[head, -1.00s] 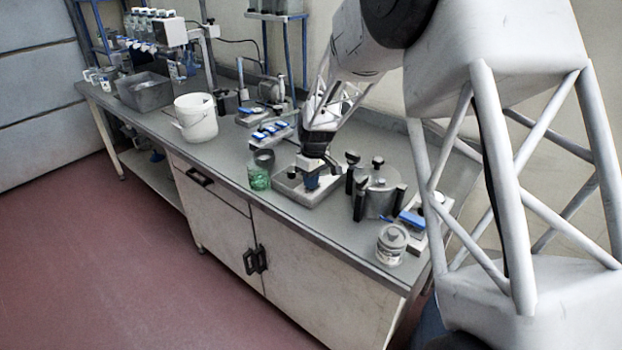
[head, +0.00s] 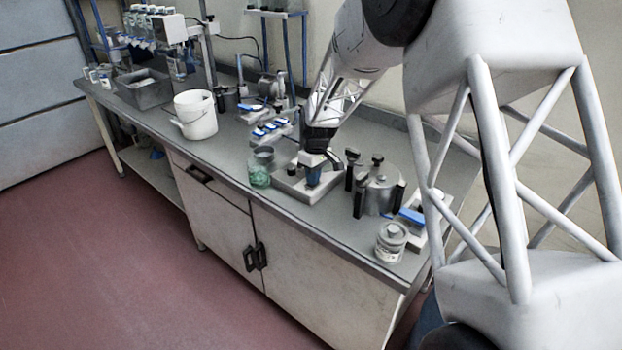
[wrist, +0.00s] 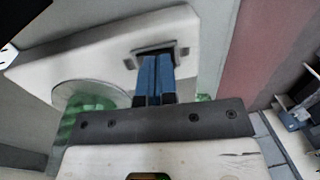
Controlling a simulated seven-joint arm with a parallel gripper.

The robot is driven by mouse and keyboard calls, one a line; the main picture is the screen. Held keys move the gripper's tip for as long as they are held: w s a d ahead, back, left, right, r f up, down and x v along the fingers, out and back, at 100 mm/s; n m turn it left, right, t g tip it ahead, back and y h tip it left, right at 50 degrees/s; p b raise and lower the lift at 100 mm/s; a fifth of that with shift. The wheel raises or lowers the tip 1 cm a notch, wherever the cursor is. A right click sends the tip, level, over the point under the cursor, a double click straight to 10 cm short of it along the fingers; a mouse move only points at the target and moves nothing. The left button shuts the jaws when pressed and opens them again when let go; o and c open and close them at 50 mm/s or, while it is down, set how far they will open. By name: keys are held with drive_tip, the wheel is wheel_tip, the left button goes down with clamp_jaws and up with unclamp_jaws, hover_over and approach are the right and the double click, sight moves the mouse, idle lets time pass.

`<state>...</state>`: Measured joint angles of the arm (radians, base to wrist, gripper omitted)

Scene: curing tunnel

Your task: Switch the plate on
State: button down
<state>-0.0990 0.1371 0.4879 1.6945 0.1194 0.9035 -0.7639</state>
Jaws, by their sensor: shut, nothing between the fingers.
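The plate is a low, pale box (head: 291,186) on the bench, below my gripper (head: 313,178).
A green glass jar (head: 259,177) stands close on the plate's left. A metal pot with dark clamps (head: 379,195) stands close on its right, with a lidded jar (head: 391,240) in front. A white bucket (head: 196,118) and blue-topped items (head: 271,130) are farther back.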

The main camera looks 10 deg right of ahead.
drive_tip(key=shift+w+d+r, duration=0.1)
drive_tip(key=shift+d, duration=0.05)
drive_tip(key=shift+r, duration=0.1)
idle(0.3)
wheel_tip(320, 180, up, 14)
drive_tip(key=w+d, duration=0.1)
idle(0.7)
drive_tip(key=shift+w+d, duration=0.1)
